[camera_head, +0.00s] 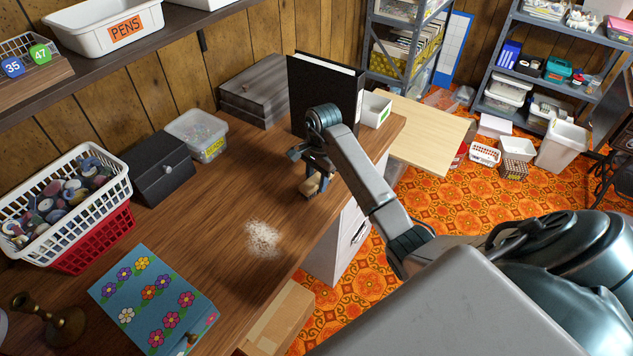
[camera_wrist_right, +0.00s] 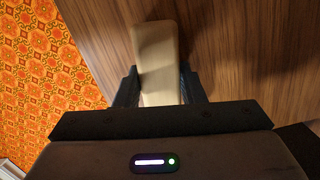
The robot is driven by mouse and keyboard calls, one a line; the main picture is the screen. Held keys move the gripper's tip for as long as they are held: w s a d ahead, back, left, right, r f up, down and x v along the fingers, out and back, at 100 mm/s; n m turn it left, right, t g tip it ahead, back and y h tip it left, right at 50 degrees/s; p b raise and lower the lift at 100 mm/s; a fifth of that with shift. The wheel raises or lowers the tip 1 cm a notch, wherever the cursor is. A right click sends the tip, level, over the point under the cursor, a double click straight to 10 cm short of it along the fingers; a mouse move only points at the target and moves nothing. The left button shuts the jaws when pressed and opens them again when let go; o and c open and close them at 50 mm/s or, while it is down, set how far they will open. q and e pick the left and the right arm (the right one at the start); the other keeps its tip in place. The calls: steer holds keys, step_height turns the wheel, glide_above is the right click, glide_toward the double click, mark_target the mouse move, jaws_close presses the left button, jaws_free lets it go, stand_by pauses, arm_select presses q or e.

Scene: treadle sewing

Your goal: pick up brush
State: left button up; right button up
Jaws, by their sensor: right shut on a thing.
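My right gripper (camera_head: 316,188) is over the right end of the wooden desk, in front of the black binder. It is shut on the brush, whose pale wooden body (camera_head: 312,185) shows between the fingers in the head view. In the right wrist view the tan brush (camera_wrist_right: 158,60) lies lengthwise between the two dark fingers (camera_wrist_right: 157,88) and reaches out beyond them over the desk top. Whether the brush touches the desk is hard to tell. Its bristles are not clearly visible. My left gripper is not in view.
A pile of pale crumbs (camera_head: 263,238) lies on the desk (camera_head: 225,200). The black binder (camera_head: 325,88) stands close behind my gripper, with a small white box (camera_head: 374,109) beside it. A white basket of spools (camera_head: 70,205) and a flowered blue box (camera_head: 150,300) are at left. The desk middle is mostly clear.

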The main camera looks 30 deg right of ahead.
mark_target(315, 183)
steer(key=shift+r, duration=0.15)
steer(key=shift+r, duration=0.3)
step_height(315, 183, up, 3)
steer(key=shift+f+p, duration=0.15)
steer(key=shift+p, duration=0.15)
steer(key=shift+s+a+r+p, duration=0.2)
steer(key=shift+s+a+p, duration=0.2)
steer(key=shift+p, duration=0.1)
steer(key=s+a+p, duration=0.2)
steer(key=s, duration=0.1)
steer(key=s+a+p, duration=0.2)
steer(key=s+a, duration=0.1)
steer(key=s, duration=0.1)
steer(key=s+a+r+p, duration=0.1)
steer(key=s+a+p, duration=0.1)
steer(key=s+a, duration=0.1)
steer(key=shift+s+a, duration=0.15)
steer(key=shift+s, duration=0.3)
steer(key=shift+s+a, duration=0.3)
steer(key=shift+s, duration=0.2)
steer(key=shift+o, duration=0.6)
